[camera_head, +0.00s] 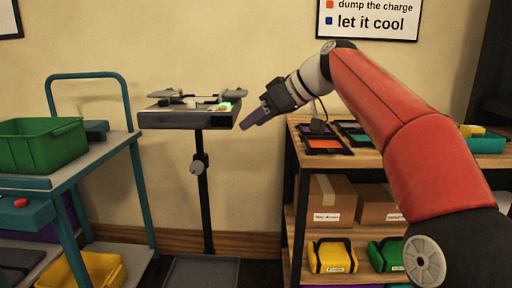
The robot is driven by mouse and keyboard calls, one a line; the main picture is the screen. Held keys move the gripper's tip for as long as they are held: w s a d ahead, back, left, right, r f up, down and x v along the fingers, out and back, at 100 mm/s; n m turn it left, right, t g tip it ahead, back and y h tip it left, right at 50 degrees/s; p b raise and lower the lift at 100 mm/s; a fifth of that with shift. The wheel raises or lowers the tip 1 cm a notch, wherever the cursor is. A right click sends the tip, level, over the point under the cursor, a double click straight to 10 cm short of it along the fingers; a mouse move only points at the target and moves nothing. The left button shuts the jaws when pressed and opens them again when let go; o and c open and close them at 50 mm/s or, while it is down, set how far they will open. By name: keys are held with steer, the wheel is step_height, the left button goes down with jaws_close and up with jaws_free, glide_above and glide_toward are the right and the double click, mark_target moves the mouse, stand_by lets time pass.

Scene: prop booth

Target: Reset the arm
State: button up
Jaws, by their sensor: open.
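My arm (375,100) is red with a black and white wrist and reaches in from the right side. It bends at the upper middle and angles down to the left. My gripper (252,120) has purple fingers and is open. It hangs in the air at the right end of a grey platform on a stand (190,117); I cannot tell whether it touches the platform. Nothing shows between the fingers, though the gap between them is hard to see from here.
A teal cart (95,155) with a green bin (42,146) stands on the left. A wooden shelf (292,160) with framed trays, cardboard boxes and yellow and green cases stands on the right, partly behind my arm. A sign (368,18) hangs on the wall.

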steer(key=s+d+f+m+h, duration=0.3)
steer(key=s+d+f, duration=0.2)
steer(key=s+f, duration=0.4)
steer(key=s+d+f+m+h, duration=0.3)
steer(key=s+d+f+m, duration=0.1)
steer(key=s+f, duration=0.5)
steer(key=s+d+f+m+h, duration=0.3)
steer(key=s+d+f+m, duration=0.1)
steer(key=s+f, duration=0.6)
steer(key=shift+s+d+t, duration=0.4)
steer(key=shift+s+d, duration=0.45)
steer(key=shift+d, duration=0.05)
steer(key=shift+f, duration=0.1)
steer(key=shift+c, duration=0.5)
